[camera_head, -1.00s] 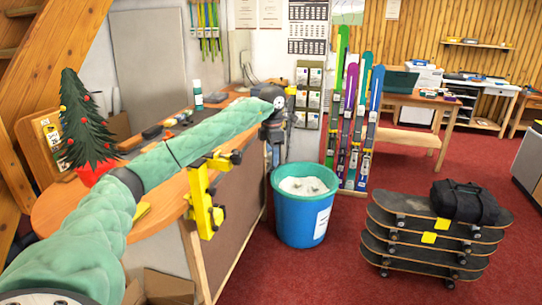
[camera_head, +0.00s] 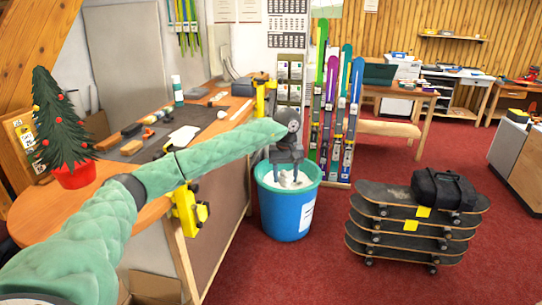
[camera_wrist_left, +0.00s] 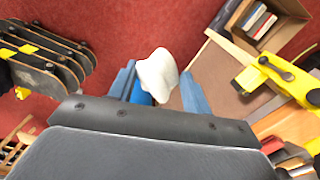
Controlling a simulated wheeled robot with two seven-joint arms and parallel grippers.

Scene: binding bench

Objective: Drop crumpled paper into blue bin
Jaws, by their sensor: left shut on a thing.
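The blue bin (camera_head: 287,218) stands on the red floor beside the bench, with a white label on its side and pale contents near its rim. My left gripper (camera_head: 288,173) points down over the bin's mouth, its fingers close to rim height. In the left wrist view, the gripper (camera_wrist_left: 158,84) is shut on a white crumpled paper (camera_wrist_left: 157,74), held between its two fingers. In the head view the paper is hard to tell from the white contents of the bin. My right gripper is in neither view.
The wooden bench (camera_head: 145,200) with a yellow clamp (camera_head: 188,212) lies along the left under my arm. A small decorated tree (camera_head: 60,125) stands on it. Stacked skateboards (camera_head: 415,225) with a black bag (camera_head: 445,188) are right of the bin. Upright skis (camera_head: 335,110) stand behind it.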

